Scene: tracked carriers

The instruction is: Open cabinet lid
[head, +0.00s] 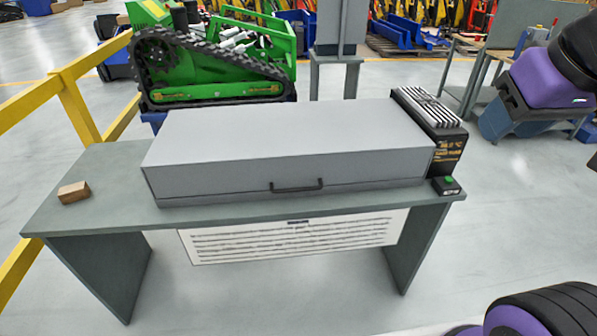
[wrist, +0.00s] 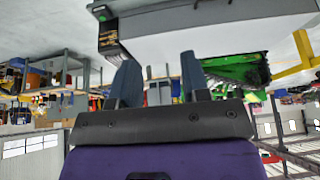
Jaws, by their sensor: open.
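The grey cabinet (head: 290,168) is a long, low box lying on a dark grey-green table (head: 105,200). Its lid looks shut, with a thin seam low on the front face. A black bar handle (head: 297,185) sits at the middle of the front. My gripper (wrist: 160,78) is open and empty in the wrist view, its two dark fingers apart. That view is upside down; the cabinet (wrist: 225,14) shows at its top edge, beyond and apart from the fingers. The fingers cannot be made out in the head view.
A black finned unit (head: 432,122) and a small box with a green button (head: 447,185) stand at the cabinet's right end. A wooden block (head: 74,192) lies at the table's left. A yellow rail (head: 85,115) runs along the left. The floor in front is clear.

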